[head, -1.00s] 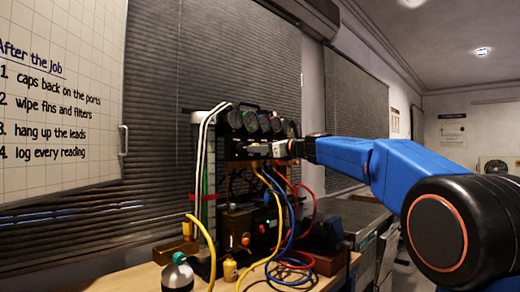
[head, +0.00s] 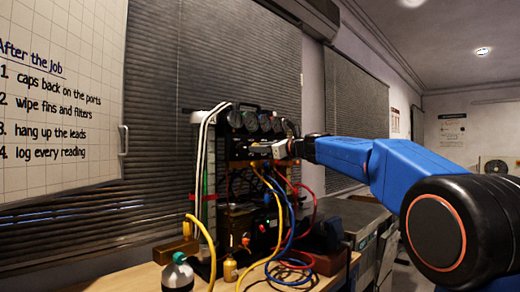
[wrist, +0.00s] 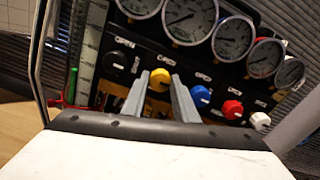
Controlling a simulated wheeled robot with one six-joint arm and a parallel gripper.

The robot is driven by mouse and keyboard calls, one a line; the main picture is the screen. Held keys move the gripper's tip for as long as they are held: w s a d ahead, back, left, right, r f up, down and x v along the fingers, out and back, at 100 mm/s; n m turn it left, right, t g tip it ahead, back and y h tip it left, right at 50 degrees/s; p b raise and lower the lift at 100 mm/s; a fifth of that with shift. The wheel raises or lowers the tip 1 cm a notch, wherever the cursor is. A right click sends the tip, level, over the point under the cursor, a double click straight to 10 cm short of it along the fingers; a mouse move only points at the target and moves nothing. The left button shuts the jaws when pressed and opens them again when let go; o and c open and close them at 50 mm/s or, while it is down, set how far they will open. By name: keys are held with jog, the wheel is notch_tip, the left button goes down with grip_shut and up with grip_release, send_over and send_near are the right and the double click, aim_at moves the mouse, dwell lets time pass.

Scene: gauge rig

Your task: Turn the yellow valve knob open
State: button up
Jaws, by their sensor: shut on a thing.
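The yellow valve knob (wrist: 159,79) is on the dark gauge panel in the wrist view, between a black knob and a blue knob. My gripper (wrist: 160,84) has one grey finger on each side of it and is shut on it. The fingers cover part of its sides, and I cannot read its exact angle. In the head view my gripper (head: 276,149) reaches the panel below the row of gauges. The yellow knob cannot be made out there.
Black (wrist: 119,60), blue (wrist: 200,95), red (wrist: 232,109) and white (wrist: 260,121) knobs share the row, close beside my fingers. Round gauges (wrist: 190,18) stand above. Yellow (head: 272,210), blue and red hoses hang below.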

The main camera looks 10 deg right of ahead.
jog(key=shift+f+n, duration=0.1)
jog(key=shift+n, duration=8.2)
jog(key=o, duration=1.1)
jog(key=shift+c, duration=0.2)
jog(key=v, duration=1.7)
jog(key=shift+s+d, duration=0.15)
